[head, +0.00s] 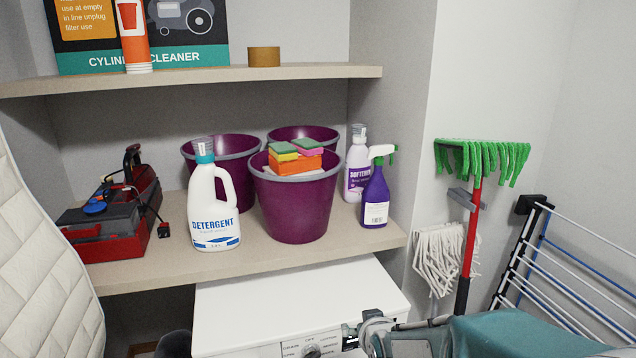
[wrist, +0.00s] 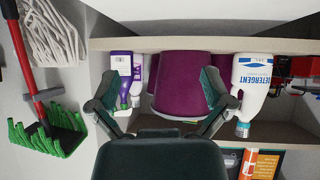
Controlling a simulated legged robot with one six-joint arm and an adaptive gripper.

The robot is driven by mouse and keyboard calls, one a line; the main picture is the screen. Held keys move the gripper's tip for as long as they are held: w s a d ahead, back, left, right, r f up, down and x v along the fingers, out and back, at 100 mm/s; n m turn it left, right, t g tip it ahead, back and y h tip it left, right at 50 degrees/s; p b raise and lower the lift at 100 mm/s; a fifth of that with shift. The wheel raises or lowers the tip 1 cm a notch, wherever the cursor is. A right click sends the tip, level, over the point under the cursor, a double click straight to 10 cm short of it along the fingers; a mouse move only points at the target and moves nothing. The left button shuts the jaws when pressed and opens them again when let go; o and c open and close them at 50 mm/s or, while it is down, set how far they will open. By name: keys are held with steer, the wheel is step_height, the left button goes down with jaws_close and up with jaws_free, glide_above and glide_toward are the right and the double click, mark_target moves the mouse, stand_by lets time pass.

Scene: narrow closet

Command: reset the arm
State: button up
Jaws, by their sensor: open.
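My arm enters the head view at the lower right, with my gripper (head: 352,335) in front of the white washing machine (head: 300,290) and below the shelf. In the wrist view, which looks upside down, my gripper (wrist: 161,80) has its two fingers spread wide with nothing held between them. A purple bucket (wrist: 182,85) shows beyond the gap, apart from the fingers. In the head view this front bucket (head: 297,205) stands on the shelf and holds stacked sponges (head: 295,160).
The lower shelf (head: 170,262) carries a detergent bottle (head: 213,210), a softener bottle (head: 357,165), a spray bottle (head: 375,198), more purple buckets (head: 222,150) and a red toolbox (head: 115,220). A green broom (head: 482,158), mop (head: 438,255) and drying rack (head: 530,240) stand at right.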

steer(key=s+d+r+g, duration=0.1)
steer(key=s+d+r, duration=0.1)
steer(key=s, duration=0.6)
steer(key=s+d+r+m+g+h, duration=0.1)
steer(key=s+r, duration=0.3)
steer(key=s, duration=0.4)
steer(key=s+d+r+m+g, duration=0.1)
steer(key=s+d+r+g, duration=0.2)
steer(key=s, duration=0.4)
steer(key=shift+s+r, duration=0.4)
steer(key=shift+r, duration=0.15)
